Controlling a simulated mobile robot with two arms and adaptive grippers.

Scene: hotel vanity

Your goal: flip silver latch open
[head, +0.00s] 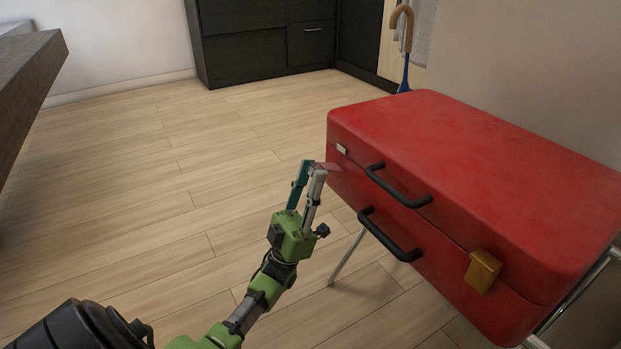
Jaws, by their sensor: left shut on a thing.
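The red suitcase (480,170) rests on a stand at the right, lid down. A small silver piece of the silver latch (342,149) shows near the left end of its front face. A thin reddish, shiny flap sticks out just below it and looks like the latch's hinged part. My left gripper (312,167) is at this flap with its fingers closed on it, left of the suitcase front. The fingertips partly hide the contact. My right gripper is not in view.
A gold latch (483,271) sits at the right of the suitcase front, lying against it. Two black handles, upper (398,188) and lower (388,236), stick out between the latches. An umbrella (404,45) stands behind. The wooden floor on the left is clear.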

